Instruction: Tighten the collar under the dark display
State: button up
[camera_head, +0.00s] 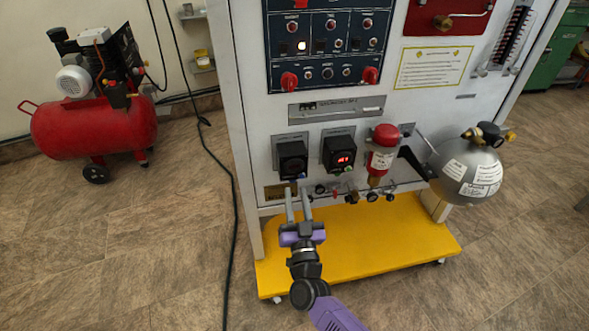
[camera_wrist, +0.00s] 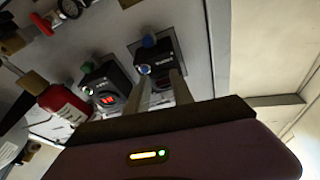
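The dark display (camera_head: 292,158) is the left of two black boxes on the white panel, and its face shows no lit digits. In the wrist view, which is turned over, the dark display (camera_wrist: 156,60) is the right-hand box. A blue collar (camera_wrist: 149,40) sits at its underside there; in the head view the collar is small and hard to make out. My gripper (camera_head: 297,191) is open and empty, its two fingers apart, pointing up toward the underside of the dark display. In the wrist view my gripper (camera_wrist: 161,78) overlaps the display's lower image edge, short of the collar.
The neighbouring display (camera_head: 342,154) shows red digits and has a green collar (camera_wrist: 88,66). A red cylinder (camera_head: 381,155) and a grey tank (camera_head: 465,170) stand right. Small valves (camera_head: 347,195) line the panel's bottom. A yellow base (camera_head: 360,240) juts out below.

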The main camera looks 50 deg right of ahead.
notch_tip(320, 180, up, 2)
jog(key=n+p, duration=0.1)
jog(key=p, duration=0.4)
jog(key=n+g+y+p, duration=0.2)
jog(key=n+y+p, duration=0.1)
jog(key=n, duration=0.2)
send_near(293, 182)
jog(key=b+x, duration=0.2)
jog(key=x, duration=0.5)
jog(key=shift+w+d+b, duration=0.35)
jog(key=shift+w+b, duration=0.05)
jog(key=shift+w, duration=0.05)
grip_shut()
